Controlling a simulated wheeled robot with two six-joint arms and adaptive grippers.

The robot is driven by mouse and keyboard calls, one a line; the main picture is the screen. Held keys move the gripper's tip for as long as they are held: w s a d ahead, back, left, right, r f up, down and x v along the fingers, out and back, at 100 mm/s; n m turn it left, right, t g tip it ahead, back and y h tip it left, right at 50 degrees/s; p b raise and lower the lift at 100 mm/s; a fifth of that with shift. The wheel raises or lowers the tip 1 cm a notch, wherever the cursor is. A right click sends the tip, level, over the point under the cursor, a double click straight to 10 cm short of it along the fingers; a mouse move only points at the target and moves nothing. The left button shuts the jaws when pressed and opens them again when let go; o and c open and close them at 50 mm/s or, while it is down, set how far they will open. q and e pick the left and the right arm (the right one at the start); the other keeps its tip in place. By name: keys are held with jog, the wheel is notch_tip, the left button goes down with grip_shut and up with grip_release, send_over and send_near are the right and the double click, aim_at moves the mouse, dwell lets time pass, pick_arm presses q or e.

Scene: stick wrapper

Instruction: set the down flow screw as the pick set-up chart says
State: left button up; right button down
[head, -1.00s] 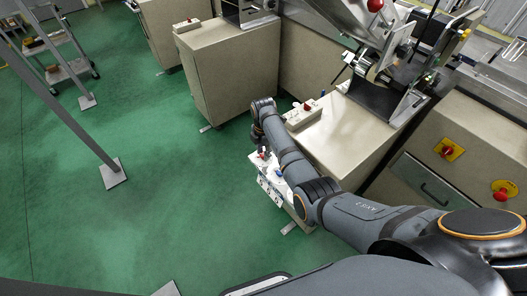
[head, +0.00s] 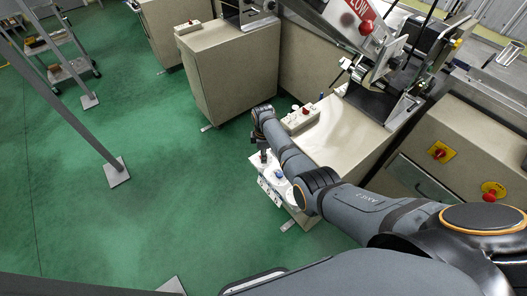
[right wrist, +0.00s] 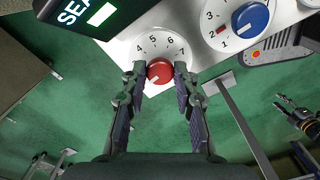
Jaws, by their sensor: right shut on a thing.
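A red knob (right wrist: 159,72) sits on a white dial numbered 4 to 7 on a pale control panel (right wrist: 125,45). My right gripper (right wrist: 160,76) has a finger on each side of the knob and is shut on it. In the head view my right gripper (head: 262,157) points down at the white panel (head: 266,186), and the red knob is hidden there. A blue knob (right wrist: 250,18) with 1, 2 and 3 around it is beside the red one. Part of another dark gripper (right wrist: 288,108) shows at the right; its finger state is unclear. I see no readable chart.
A green lit display (right wrist: 101,14) is at the panel's upper left. A beige cabinet (head: 345,135) stands beside my arm, with a button box (head: 300,118) on it. A grey post (head: 75,120) stands at left. The green floor (head: 150,200) is largely clear.

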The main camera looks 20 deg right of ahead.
jog(key=m+p, duration=0.1)
jog(key=m, duration=0.4)
jog(key=shift+r+m+p, duration=0.1)
jog(key=shift+m+p, duration=0.2)
jog(key=shift+p, duration=0.05)
jog(key=m+p, duration=0.1)
jog(key=m, duration=1)
jog(key=shift+m, duration=0.4)
jog(key=m, duration=0.5)
jog(key=shift+m+p, duration=0.35)
jog(key=shift+m, duration=0.05)
jog(key=c, duration=1)
grip_release()
